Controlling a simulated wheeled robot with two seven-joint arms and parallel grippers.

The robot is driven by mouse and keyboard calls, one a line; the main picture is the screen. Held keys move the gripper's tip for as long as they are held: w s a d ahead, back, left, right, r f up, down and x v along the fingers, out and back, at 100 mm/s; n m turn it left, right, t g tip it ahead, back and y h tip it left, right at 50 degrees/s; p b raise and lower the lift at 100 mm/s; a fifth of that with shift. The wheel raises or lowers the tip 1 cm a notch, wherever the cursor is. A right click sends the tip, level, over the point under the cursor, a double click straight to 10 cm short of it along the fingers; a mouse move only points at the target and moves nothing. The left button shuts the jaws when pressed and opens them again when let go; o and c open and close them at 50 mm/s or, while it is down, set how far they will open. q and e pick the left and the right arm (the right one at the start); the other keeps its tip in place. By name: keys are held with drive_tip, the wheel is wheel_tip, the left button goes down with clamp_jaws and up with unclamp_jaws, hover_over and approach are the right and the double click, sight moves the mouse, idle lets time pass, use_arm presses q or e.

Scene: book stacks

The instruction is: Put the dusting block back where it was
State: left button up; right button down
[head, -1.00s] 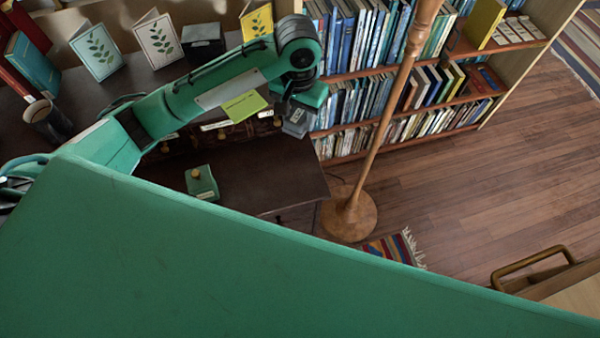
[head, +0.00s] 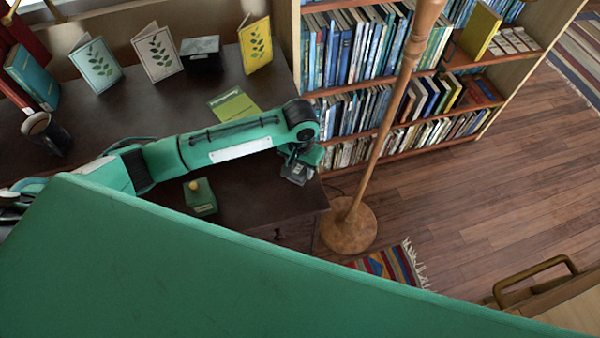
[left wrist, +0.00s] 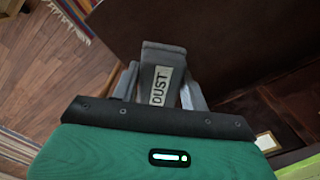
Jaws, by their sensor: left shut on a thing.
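My left gripper (head: 299,170) is shut on the grey dusting block (head: 296,175), near the right end of the dark desk (head: 262,195). In the left wrist view the block (left wrist: 163,62) sits between the two grey fingers of the gripper (left wrist: 160,88), with a white label whose letters look like "DUST". The desk's dark surface fills the right of that view, and wood floor shows at left. I cannot tell the exact gap between block and desk. My right gripper is not in view.
A green box with a yellow knob (head: 201,197) stands on the desk. Leaf-print cards (head: 158,52), a black box (head: 201,54), a yellow-green booklet (head: 234,105) and a mug (head: 46,132) are behind the arm. A wooden lamp pole (head: 380,150) rises right of the desk, before bookshelves (head: 400,125).

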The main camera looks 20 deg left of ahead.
sight(300, 166)
use_arm(q)
wheel_tip(300, 166, down, 4)
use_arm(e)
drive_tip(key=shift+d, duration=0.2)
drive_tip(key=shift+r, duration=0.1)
use_arm(q)
drive_tip(key=o, duration=1)
drive_tip(key=shift+f, duration=0.1)
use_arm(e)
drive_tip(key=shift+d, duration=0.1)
use_arm(q)
wheel_tip(300, 166, up, 12)
drive_tip(key=shift+f+b, duration=0.25)
drive_tip(key=shift+b, duration=0.05)
drive_tip(key=shift+r, duration=0.45)
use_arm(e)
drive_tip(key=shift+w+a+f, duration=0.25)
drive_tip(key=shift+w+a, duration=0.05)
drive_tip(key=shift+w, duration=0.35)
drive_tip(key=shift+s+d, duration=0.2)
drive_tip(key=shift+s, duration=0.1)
